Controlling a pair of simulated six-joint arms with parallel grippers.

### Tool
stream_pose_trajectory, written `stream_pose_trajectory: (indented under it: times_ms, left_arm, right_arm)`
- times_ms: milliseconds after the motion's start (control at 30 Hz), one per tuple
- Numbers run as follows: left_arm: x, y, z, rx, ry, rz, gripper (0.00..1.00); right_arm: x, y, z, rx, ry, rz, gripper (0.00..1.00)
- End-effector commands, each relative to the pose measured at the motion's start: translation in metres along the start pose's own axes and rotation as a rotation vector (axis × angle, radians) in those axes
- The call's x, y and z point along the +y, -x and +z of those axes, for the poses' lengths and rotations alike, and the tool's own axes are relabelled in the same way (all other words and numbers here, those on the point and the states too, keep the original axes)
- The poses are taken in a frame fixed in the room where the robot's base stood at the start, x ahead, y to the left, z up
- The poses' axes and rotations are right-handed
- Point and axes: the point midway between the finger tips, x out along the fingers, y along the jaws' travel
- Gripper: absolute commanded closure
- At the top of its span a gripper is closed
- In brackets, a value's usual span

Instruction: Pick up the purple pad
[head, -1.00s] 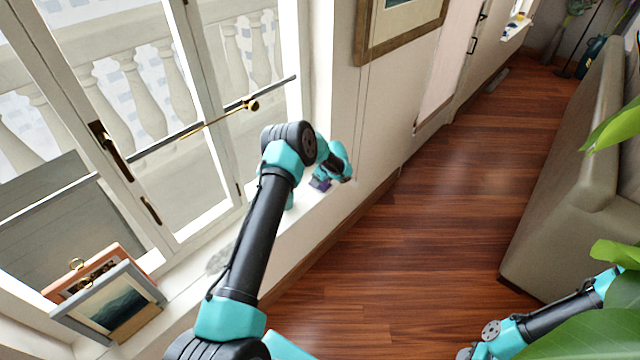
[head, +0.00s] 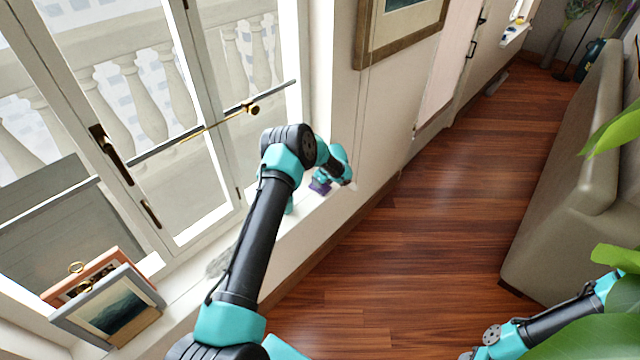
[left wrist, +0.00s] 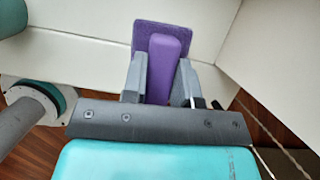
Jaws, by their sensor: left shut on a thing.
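The purple pad (left wrist: 162,60) has a flat, darker purple face with a lighter purple raised grip on it. In the left wrist view its grip sits between the two grey fingers of my left gripper (left wrist: 160,80), which is shut on it. In the head view the pad (head: 320,187) is a small purple patch by the white window sill, partly hidden by my left gripper (head: 330,180). I cannot tell whether it touches the sill. My right arm shows at the lower right of the head view, but its gripper is not visible.
Two picture frames (head: 108,305) lean at the near end of the sill (head: 290,237). A window with a brass-ended bar (head: 250,106) rises behind my left arm. A sofa (head: 575,200) and green leaves (head: 615,130) stand at the right. The wooden floor (head: 420,230) between is clear.

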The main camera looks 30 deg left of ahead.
Motion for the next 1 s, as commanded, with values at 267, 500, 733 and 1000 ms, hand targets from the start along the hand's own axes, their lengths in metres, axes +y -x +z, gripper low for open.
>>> stream_pose_trajectory:
  times_ms: [267,500,733,1000]
  left_arm:
    - [0.002,0.032,0.012,0.0,0.0,0.0,0.97]
    - [0.031,0.042,-0.009,0.0,-0.003,0.002,0.97]
    - [0.066,0.057,-0.034,0.001,-0.004,0.001,0.97]
    - [0.105,0.073,-0.062,0.001,-0.003,0.001,0.97]
  right_arm:
    - [0.0,0.0,0.0,0.0,0.0,0.0,0.57]
    - [0.0,0.0,0.0,0.0,0.0,0.0,0.57]
    - [0.0,0.0,0.0,0.0,0.0,0.0,0.57]
    - [0.0,0.0,0.0,0.0,0.0,0.0,0.57]
